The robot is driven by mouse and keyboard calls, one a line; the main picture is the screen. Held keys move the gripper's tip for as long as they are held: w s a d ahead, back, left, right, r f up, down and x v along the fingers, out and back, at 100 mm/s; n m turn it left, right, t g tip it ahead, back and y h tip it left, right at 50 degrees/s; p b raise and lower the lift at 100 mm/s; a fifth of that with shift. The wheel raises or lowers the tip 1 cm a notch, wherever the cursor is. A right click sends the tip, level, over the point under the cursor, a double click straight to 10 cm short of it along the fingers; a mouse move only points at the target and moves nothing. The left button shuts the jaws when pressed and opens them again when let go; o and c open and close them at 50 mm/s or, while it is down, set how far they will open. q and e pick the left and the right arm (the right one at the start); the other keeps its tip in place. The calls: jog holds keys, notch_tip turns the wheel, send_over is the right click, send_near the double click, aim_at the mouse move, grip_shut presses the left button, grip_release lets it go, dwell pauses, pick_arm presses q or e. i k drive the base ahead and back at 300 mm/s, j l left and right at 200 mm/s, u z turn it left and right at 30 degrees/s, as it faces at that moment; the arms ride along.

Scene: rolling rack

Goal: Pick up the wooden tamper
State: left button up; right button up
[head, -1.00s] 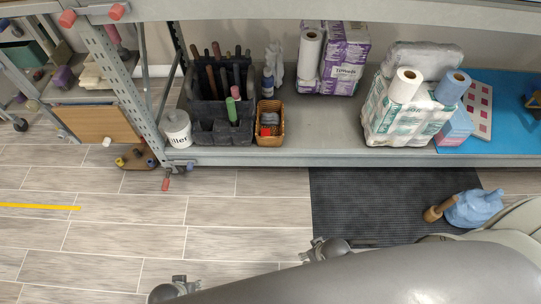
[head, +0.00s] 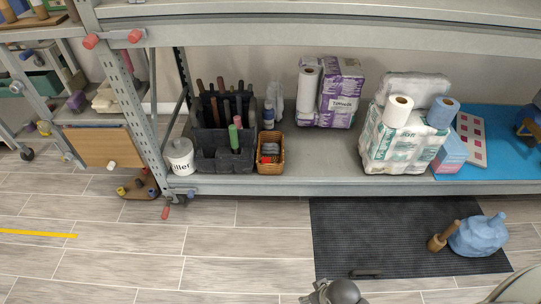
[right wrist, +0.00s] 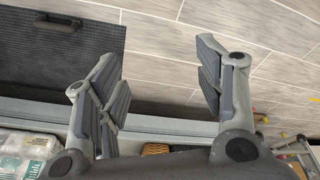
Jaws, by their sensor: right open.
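The wooden tamper (head: 440,238) stands tilted on the dark ribbed mat (head: 345,225), beside a light-blue bundle (head: 478,235), in the head view. Its handle leans up against or just in front of the bundle; I cannot tell if they touch. My right gripper shows in the right wrist view (right wrist: 160,60) with its fingers wide apart and nothing between them. The tamper is not in that view. In the head view only a grey rounded part of my arm shows at the bottom edge. My left gripper is not in view.
A dark bar-shaped object (head: 366,273) lies on the mat's near edge; it also shows in the wrist view (right wrist: 84,28). The rack's lower shelf (head: 330,187) overhangs behind the mat, bearing a dark caddy, wicker basket (head: 270,167) and paper packs. Floor left of the mat is clear.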

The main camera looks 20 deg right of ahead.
aim_at(434, 245)
jog(key=z, duration=2.2)
